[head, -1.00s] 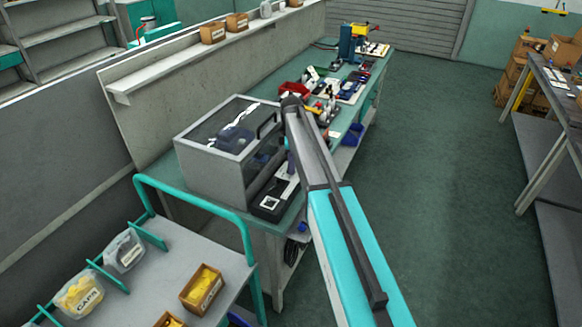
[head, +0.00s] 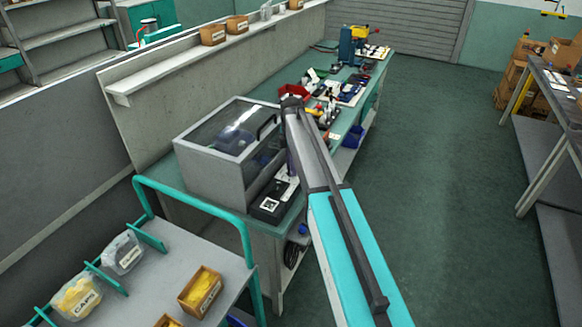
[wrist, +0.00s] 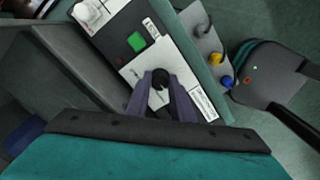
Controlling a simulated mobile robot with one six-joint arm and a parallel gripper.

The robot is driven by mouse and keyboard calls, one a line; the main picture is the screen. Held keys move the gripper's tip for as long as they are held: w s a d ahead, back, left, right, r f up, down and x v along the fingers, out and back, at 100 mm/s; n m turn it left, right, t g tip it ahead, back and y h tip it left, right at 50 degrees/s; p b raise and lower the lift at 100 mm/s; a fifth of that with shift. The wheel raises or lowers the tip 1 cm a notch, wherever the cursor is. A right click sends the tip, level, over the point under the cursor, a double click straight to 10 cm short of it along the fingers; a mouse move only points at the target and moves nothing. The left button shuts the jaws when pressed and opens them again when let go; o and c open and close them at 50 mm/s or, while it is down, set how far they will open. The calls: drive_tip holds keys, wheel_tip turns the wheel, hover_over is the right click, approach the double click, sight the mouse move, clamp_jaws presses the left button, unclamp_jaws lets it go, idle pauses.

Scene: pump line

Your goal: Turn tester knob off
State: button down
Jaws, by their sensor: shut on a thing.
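The tester is a low dark box with a white top panel (wrist: 116,62) in the wrist view. It carries a lit green square (wrist: 136,41) and a white round part (wrist: 88,12) at its far end. The black tester knob (wrist: 159,78) sits on the panel between the fingertips of my gripper (wrist: 160,84), which is shut on it. In the head view the tester (head: 270,204) stands on the green bench beside the grey box, and my arm hides part of it. The gripper itself is hard to make out there.
A grey enclosure with a clear lid (head: 205,163) stands close left of the tester. Several tools and a red bin (head: 296,91) lie farther along the bench.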

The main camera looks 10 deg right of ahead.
drive_tip(key=c, duration=1.5)
unclamp_jaws()
drive_tip(key=shift+c, duration=0.2)
drive_tip(key=shift+r, duration=0.15)
wheel_tip(320, 180, up, 14)
drive_tip(key=b, duration=0.3)
drive_tip(key=shift+f, duration=0.2)
